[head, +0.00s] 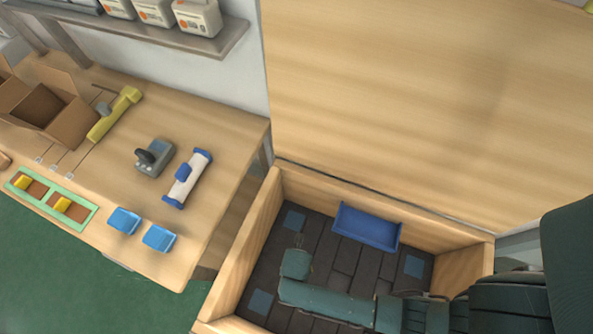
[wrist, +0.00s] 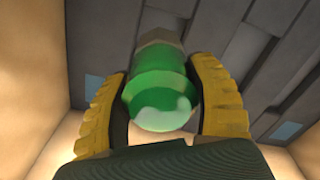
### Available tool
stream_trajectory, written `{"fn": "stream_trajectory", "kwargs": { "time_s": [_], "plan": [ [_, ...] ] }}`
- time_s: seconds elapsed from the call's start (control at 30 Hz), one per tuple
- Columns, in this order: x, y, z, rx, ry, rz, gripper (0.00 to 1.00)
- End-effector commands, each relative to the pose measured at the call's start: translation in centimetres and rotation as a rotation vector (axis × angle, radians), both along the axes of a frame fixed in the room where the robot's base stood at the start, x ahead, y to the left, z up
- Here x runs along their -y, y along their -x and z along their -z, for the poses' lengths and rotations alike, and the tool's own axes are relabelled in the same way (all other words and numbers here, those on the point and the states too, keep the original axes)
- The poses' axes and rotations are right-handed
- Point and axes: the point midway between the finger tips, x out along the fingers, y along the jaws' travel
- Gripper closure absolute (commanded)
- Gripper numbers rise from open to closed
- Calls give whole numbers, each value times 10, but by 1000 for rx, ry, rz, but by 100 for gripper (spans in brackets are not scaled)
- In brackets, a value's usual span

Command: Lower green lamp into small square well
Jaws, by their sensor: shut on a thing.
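The green lamp (wrist: 162,105) is in the wrist view, a rounded green body with a grey angular base pointing away from the camera. My gripper (wrist: 160,72), with ridged yellow fingers, is shut on it from both sides. Dark grey floor tiles lie beyond the lamp, and I cannot tell the gap between them. In the head view my arm reaches into a wooden-walled enclosure, and the gripper and lamp are hidden there. I cannot make out a small square well for certain in either view.
Wooden walls (head: 245,250) surround the dark tiled floor (head: 315,237). Flat blue squares (head: 293,220) lie near its corners, and a blue tray (head: 368,226) lies by the back wall. A wooden table (head: 225,120) at left holds a box, tools and small blue bins.

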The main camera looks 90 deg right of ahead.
Motion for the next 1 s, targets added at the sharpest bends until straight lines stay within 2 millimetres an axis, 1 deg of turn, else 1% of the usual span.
{"fn": "stream_trajectory", "kwargs": {
  "time_s": [0.03,0.5,0.63,0.87,0.9,0.97,1.0],
  "plan": [
    [0,0,15,1,0,0,80],
    [0,0,73,0,0,0,80],
    [0,0,81,0,0,0,80],
    [0,0,81,1,1,0,80],
    [0,0,81,1,1,0,37],
    [0,0,81,1,1,0,26],
    [0,0,81,1,1,0,18]
  ]
}}
